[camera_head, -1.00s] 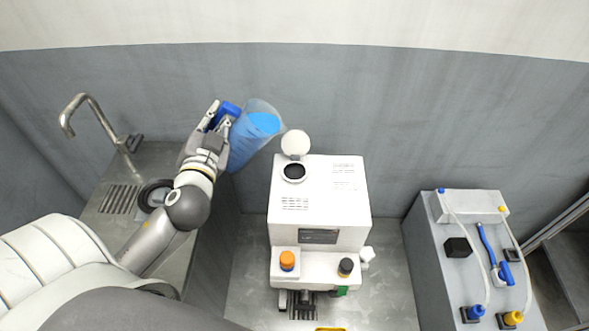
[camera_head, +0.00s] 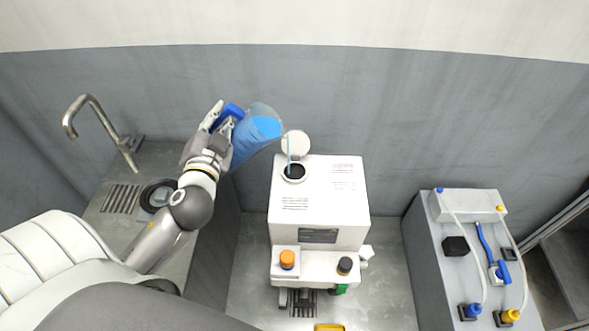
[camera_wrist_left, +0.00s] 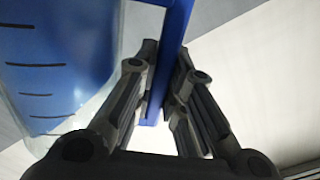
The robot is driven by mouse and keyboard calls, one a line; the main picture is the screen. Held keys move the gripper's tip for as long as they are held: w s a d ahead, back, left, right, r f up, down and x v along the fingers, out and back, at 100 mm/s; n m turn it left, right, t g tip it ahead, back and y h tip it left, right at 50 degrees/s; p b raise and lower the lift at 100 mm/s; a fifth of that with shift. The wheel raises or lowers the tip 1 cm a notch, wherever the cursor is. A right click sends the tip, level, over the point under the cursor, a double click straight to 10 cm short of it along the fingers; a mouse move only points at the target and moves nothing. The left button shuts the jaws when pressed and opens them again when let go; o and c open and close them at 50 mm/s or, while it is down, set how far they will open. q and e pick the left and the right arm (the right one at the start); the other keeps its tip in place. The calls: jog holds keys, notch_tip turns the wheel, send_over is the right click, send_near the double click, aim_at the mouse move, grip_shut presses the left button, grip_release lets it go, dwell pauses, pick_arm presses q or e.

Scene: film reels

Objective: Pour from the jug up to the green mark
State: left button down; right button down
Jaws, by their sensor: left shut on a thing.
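The clear jug (camera_head: 252,138) holds blue liquid and is tilted to the right, above and left of the white machine (camera_head: 321,205). My left gripper (camera_head: 224,120) is shut on the jug's blue handle, which also shows between the fingers in the left wrist view (camera_wrist_left: 172,60). Dark level lines show on the jug in the left wrist view (camera_wrist_left: 36,65). No green mark can be made out.
A sink counter with a metal tap (camera_head: 92,112) is at the left. A grey unit (camera_head: 465,250) with blue and yellow fittings stands at the right. An orange-capped knob (camera_head: 287,259) and a black one (camera_head: 345,265) are on the machine's front ledge.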

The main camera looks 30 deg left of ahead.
pick_arm(q)
jog(key=shift+w+d+r+m+p, duration=0.1)
jog(key=shift+d+r+m+p, duration=0.15)
jog(key=shift+m+p, duration=0.25)
dwell(0.6)
jog(key=shift+w+d+m+p, duration=0.1)
jog(key=shift+d+m+p, duration=0.2)
jog(key=shift+m, duration=0.2)
dwell(1.1)
jog(key=shift+w+d+f+m+p, duration=0.15)
jog(key=shift+d+m+p, duration=0.15)
jog(key=shift+m, duration=0.2)
jog(key=shift+w+d+f+m+p, duration=0.15)
jog(key=shift+d+m+p, duration=0.15)
jog(key=shift+m, duration=0.2)
dwell(4.2)
